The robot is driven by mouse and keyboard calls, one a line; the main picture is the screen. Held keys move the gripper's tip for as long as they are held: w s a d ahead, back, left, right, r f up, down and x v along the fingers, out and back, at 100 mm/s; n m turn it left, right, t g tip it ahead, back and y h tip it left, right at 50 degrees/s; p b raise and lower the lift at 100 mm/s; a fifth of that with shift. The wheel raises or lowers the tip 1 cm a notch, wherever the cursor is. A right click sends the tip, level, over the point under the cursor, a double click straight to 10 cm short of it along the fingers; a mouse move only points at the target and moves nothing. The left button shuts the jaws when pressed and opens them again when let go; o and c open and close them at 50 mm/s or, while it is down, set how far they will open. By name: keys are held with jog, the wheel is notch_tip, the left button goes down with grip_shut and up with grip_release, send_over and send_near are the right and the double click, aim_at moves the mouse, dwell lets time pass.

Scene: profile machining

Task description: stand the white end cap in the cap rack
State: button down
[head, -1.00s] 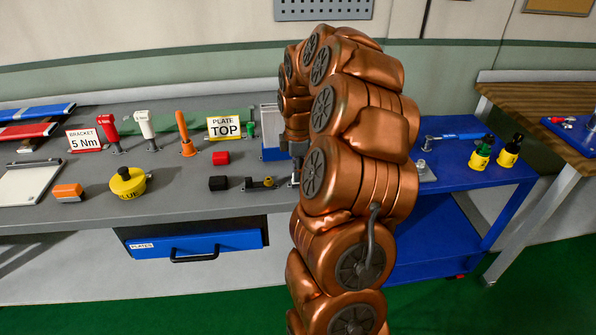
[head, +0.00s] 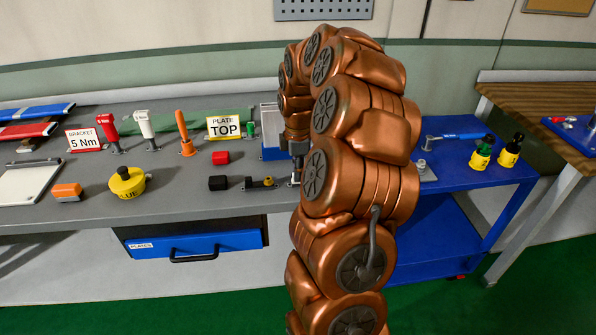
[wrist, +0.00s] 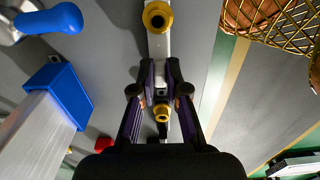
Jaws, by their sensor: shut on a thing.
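My gripper (wrist: 160,92) shows in the wrist view, its two dark fingers closed on a small pale piece, taken as the white end cap (wrist: 160,73). The fingers hide most of it. A pale strip with brass-coloured rings, which looks like the cap rack (wrist: 158,45), runs beneath the fingers. One ring is ahead of the fingertips and one shows between the fingers. I cannot tell whether the cap touches the strip. In the head view my arm hides most of this area; a dark piece with a yellow ring (head: 268,182) shows beside it.
A red block (head: 220,158) and a black block (head: 218,183) lie on the grey bench left of my arm. A blue-ended metal bar (wrist: 65,90) and a yellow wire basket (wrist: 285,25) flank the gripper. A yellow round-topped piece (head: 127,182) stands further left.

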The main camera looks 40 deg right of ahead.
dwell(0.3)
jog(key=c, duration=1.1)
grip_release()
notch_tip(320, 180, up, 12)
